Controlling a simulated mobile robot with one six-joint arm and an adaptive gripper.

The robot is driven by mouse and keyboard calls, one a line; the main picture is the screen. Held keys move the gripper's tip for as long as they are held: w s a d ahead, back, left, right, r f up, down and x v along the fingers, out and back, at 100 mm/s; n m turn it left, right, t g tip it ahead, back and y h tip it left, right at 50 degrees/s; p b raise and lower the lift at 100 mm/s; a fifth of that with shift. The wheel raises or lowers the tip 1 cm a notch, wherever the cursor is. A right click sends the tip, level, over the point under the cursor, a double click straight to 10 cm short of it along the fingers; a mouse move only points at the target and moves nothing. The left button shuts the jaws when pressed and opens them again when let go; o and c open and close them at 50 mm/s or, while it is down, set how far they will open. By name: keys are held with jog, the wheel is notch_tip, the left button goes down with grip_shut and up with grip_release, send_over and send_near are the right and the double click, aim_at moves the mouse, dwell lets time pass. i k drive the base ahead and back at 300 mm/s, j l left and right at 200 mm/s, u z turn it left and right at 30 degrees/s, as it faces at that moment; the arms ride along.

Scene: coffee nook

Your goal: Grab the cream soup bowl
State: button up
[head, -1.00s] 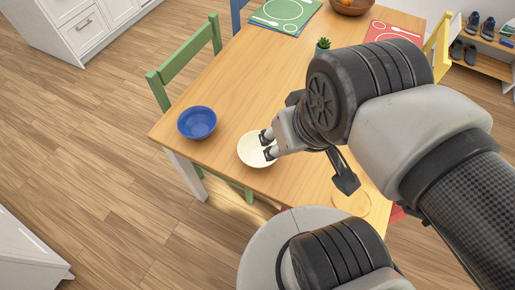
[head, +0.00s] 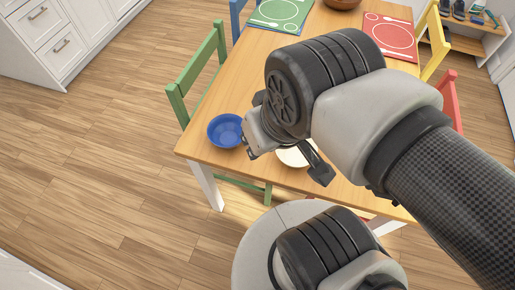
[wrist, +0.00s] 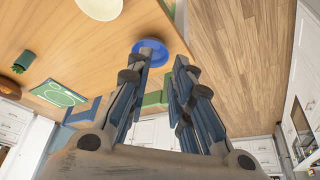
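The cream soup bowl (head: 293,156) sits on the wooden table near its front edge in the head view, partly hidden by my arm. In the wrist view the cream bowl (wrist: 100,8) is cut off by the top edge, up and left of the fingers. My gripper (wrist: 161,72) is open, with nothing between its fingers. In the head view my gripper (head: 250,150) is left of the cream bowl, close to the blue bowl (head: 225,131). The blue bowl also shows just beyond the left finger in the wrist view (wrist: 152,50); contact cannot be told.
The table (head: 260,75) also bears a green placemat (head: 281,12), a red placemat (head: 391,38) and a brown bowl (head: 342,3). A green chair (head: 200,75) stands at its left side, yellow and red chairs at its right. The floor to the left is clear.

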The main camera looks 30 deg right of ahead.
aim_at(292, 157)
jog(key=i+j+z, duration=0.1)
jog(key=j+z, duration=1.05)
jog(key=z, duration=0.4)
